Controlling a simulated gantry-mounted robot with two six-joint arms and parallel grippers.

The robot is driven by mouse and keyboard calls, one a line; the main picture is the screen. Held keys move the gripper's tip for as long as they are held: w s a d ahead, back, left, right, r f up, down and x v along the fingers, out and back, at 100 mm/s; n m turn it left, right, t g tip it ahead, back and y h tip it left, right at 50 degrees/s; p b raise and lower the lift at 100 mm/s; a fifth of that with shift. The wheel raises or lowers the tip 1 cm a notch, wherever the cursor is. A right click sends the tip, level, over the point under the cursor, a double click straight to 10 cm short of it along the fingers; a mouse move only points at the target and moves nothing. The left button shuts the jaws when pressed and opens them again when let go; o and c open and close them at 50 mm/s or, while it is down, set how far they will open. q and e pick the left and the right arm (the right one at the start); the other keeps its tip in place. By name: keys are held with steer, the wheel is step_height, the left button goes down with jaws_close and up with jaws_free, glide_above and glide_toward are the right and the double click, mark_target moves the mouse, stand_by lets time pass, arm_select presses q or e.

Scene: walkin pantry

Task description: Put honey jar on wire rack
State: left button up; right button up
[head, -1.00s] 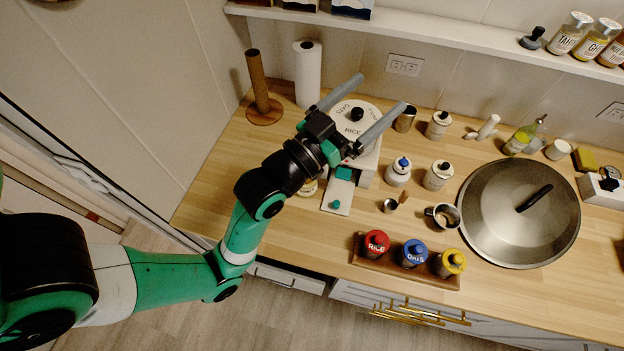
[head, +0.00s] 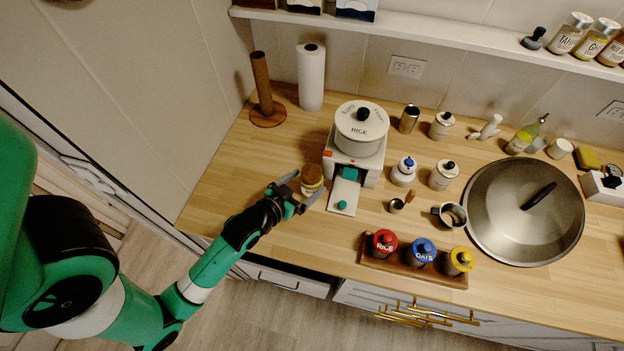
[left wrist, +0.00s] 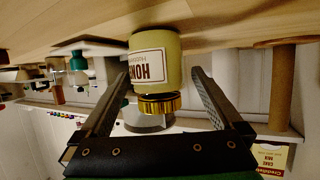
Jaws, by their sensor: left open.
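The honey jar (head: 312,178) stands upright on the wooden counter, left of the white appliance. It has a brownish-gold lid. In the left wrist view the jar (left wrist: 155,62) appears upside down, with a "HONEY" label and gold lid. My left gripper (head: 298,187) is open, low at the jar's front left side. In the left wrist view its two fingers lie on either side of the jar, with gaps visible. I cannot clearly make out a wire rack. My right gripper is not in view.
A paper towel roll (head: 311,78) and a wooden post (head: 263,90) stand behind. Gold bars (head: 428,315) show at the counter's front. Counter left of the jar is clear.

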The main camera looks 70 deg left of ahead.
arm_select(q)
steer(key=x, duration=0.5)
steer(key=shift+w, duration=0.45)
jaws_close()
